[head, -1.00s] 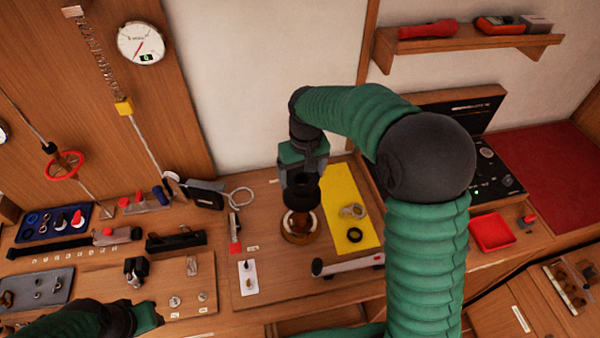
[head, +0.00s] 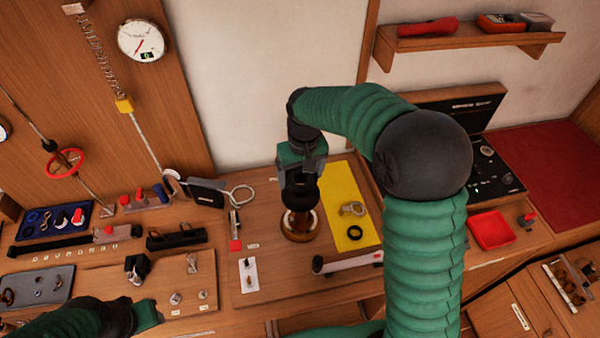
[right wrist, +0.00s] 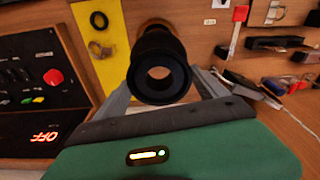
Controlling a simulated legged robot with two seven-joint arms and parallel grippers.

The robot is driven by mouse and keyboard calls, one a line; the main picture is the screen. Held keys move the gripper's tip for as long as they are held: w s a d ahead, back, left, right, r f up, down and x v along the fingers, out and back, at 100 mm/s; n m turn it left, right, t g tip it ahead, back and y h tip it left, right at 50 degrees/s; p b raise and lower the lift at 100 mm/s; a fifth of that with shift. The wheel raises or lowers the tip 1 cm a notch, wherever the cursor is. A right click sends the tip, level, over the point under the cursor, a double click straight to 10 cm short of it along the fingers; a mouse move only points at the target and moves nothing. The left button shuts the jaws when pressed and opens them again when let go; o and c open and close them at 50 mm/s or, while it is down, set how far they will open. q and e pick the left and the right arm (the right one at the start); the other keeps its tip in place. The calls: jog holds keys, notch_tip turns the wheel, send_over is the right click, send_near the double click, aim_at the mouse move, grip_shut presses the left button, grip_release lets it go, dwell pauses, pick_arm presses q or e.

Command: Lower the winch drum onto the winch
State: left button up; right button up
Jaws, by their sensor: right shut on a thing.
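The black, ring-ended winch drum (head: 299,195) is in my right gripper (head: 301,178), which is shut on it and points down. In the right wrist view the drum (right wrist: 160,80) faces the camera between the grey fingers, showing a round hole. The winch (head: 299,230), a brown and brass round base with a copper-brown middle, stands directly below the drum on the bench. The drum looks roughly over the winch's middle; I cannot tell whether they touch. My left gripper (head: 146,316) is at the lower left, away from both; its jaws are not clear.
A yellow mat (head: 346,190) with a black ring (head: 354,232) and a metal shackle lies right of the winch. A grey-white bar (head: 347,262) lies in front. A white card (head: 248,274) with small fittings lies at the left. A red tray (head: 491,230) stands farther right.

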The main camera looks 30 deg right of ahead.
jog(key=shift+f+b, duration=3.75)
jog(key=shift+f, duration=2.65)
jog(key=o, duration=1.6)
jog(key=shift+o, duration=0.4)
notch_tip(320, 180, up, 5)
jog(key=p, duration=0.4)
jog(key=shift+r+p, duration=0.15)
jog(key=shift+p, duration=0.25)
jog(key=shift+s, duration=0.1)
notch_tip(320, 180, up, 16)
jog(key=s+b, duration=0.1)
jog(key=shift+s+r+b, duration=0.2)
jog(key=shift+s+b, duration=0.1)
jog(key=shift+s, duration=0.1)
